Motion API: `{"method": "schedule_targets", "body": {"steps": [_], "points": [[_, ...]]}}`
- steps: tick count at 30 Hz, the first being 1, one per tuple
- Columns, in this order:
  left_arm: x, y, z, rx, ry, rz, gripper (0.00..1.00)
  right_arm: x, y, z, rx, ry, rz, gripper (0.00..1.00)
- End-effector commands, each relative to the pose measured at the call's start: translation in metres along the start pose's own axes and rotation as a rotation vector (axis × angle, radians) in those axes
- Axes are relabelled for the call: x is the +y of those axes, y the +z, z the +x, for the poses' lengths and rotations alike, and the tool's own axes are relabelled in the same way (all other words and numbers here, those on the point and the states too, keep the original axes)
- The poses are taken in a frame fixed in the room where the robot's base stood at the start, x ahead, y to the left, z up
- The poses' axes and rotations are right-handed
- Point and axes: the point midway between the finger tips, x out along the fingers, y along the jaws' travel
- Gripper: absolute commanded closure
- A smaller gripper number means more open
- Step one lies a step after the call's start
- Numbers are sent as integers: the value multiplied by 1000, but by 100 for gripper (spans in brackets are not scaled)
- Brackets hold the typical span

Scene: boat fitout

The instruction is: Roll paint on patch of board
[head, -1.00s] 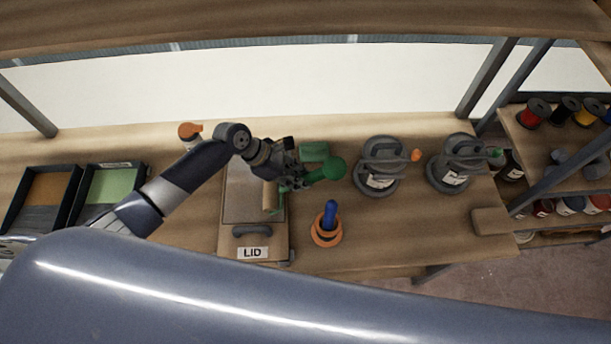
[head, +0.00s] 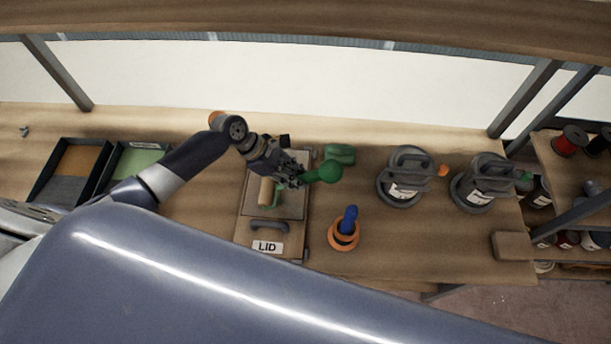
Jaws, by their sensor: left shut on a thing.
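My left gripper (head: 298,177) is shut on a paint roller with a green handle (head: 325,172). Its tan sleeve (head: 265,191) is over the left-middle part of a grey panel (head: 290,204) on the bench. I cannot tell whether the sleeve touches the panel. The panel lies behind a dark handle and a white label reading LID (head: 267,247). My arm hides its far part. To the left are a tray with green paint (head: 137,160) and a tray with orange-brown paint (head: 80,159). My right gripper is not in view.
A green object (head: 340,153) lies behind the roller handle. A blue-handled item stands in an orange ring (head: 343,236). Two grey lidded pots (head: 403,178) (head: 480,184) stand to the right. A shelf overhangs above; a rack stands at the far right.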

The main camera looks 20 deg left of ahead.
Motion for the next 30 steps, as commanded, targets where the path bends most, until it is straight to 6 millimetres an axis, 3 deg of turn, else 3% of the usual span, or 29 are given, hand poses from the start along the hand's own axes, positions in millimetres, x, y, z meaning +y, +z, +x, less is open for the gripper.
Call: {"method": "schedule_targets", "body": {"steps": [11, 22, 30], "points": [[0, -4, -2, -1, -1, -1, 100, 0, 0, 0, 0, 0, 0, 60], [0, -37, -26, 0, -1, -3, 100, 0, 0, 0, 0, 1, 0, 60], [0, -39, -29, -1, 0, 0, 100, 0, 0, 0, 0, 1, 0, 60]]}}
